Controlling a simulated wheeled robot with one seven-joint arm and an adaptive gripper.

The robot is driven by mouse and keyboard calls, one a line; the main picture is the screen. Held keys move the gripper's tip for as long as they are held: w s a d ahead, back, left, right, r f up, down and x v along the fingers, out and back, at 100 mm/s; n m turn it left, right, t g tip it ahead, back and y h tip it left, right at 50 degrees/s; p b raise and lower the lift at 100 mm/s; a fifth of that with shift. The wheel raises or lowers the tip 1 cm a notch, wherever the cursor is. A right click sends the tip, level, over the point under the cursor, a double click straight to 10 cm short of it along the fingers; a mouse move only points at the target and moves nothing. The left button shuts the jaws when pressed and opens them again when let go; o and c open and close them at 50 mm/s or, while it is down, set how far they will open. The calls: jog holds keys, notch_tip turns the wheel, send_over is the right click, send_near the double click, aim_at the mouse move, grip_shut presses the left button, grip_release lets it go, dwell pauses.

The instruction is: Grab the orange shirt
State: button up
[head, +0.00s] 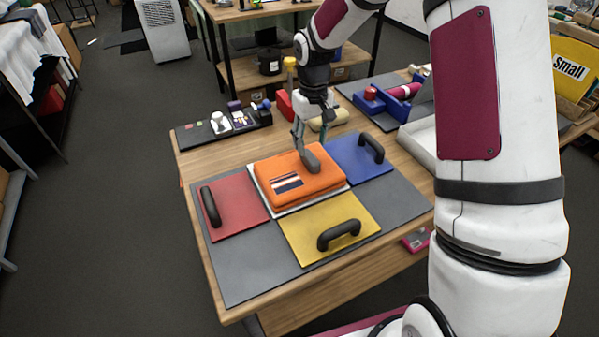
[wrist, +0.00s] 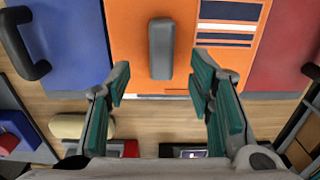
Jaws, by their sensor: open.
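The orange shirt (head: 285,184) lies folded on a thin white board (head: 290,207) at the middle of the table. It has a patch of dark, white and orange stripes, which also shows in the wrist view (wrist: 228,28). A dark grey handle (wrist: 161,49) sits on top of the orange shirt. My gripper (head: 309,150) is over the far edge of the shirt, pointing down. In the wrist view its teal-padded fingers (wrist: 160,85) are spread wide, one to each side of the handle's line, with nothing between them. Contact with the shirt cannot be told.
A red board (head: 238,207), a yellow board (head: 315,220) and a blue board (head: 350,165), each with a black handle, surround the shirt on a grey mat (head: 245,280). A black tray (head: 205,135) of small items stands at the back left. Blue bins (head: 385,98) stand at the back right.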

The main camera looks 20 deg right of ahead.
aim_at(310, 156)
jog(key=f, duration=0.1)
jog(key=f+p, duration=0.1)
jog(key=f, duration=0.3)
jog(key=shift+s+a, duration=0.1)
jog(key=shift+s, duration=0.15)
jog(key=shift+w+f+p, duration=0.1)
jog(key=shift+f+p, duration=0.2)
jog(key=shift+f, duration=0.35)
jog(key=shift+c, duration=0.3)
grip_shut()
